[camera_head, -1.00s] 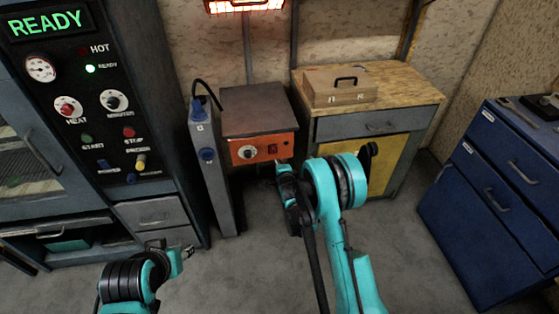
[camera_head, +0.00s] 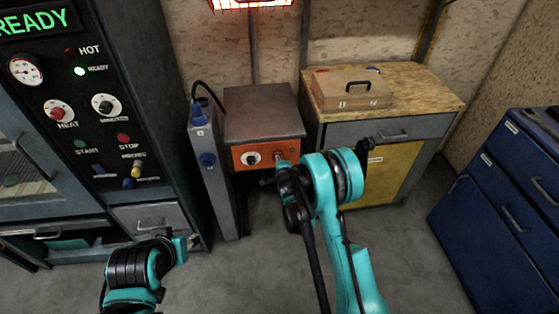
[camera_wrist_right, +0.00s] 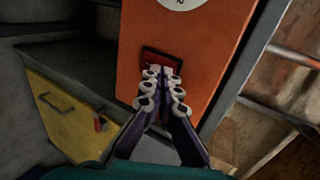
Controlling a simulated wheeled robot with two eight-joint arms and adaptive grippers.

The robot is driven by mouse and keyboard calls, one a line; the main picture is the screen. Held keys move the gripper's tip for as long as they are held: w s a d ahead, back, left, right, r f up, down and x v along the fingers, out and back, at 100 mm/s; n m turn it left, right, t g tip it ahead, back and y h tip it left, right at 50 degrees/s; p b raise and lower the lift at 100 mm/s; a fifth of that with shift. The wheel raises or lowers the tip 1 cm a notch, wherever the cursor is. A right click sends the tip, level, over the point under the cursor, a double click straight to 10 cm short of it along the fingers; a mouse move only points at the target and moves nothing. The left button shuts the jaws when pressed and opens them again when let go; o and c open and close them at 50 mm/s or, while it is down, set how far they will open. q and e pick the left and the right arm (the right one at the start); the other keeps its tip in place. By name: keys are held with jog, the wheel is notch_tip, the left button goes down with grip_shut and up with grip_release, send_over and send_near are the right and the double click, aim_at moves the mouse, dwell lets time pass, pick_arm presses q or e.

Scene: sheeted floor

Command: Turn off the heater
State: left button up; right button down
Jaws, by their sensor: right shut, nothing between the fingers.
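The heater (camera_head: 250,4) glows bright orange-red at the top edge of the head view. Below it is a control box with an orange front panel (camera_head: 240,163), a white-dialled knob (camera_head: 250,159) and a red switch. My right gripper (camera_head: 281,157) is at the panel's right part and hides the switch there. In the right wrist view, the shut, empty fingertips (camera_wrist_right: 160,72) are at the dark red switch (camera_wrist_right: 150,54) and cover part of it; contact is hard to tell. My left gripper (camera_head: 186,243) is low at the left, its fingers unclear.
A tall oven cabinet (camera_head: 150,90) with a lit READY display stands at the left. A narrow grey post (camera_head: 221,190) stands beside the box.

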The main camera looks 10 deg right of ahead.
jog(key=shift+w+r+g+p, duration=0.15)
jog(key=shift+w+g+p, duration=0.25)
jog(key=shift+g+p, duration=0.25)
jog(key=shift+r, duration=0.1)
jog(key=shift+r+p, duration=0.3)
jog(key=shift+r, duration=0.4)
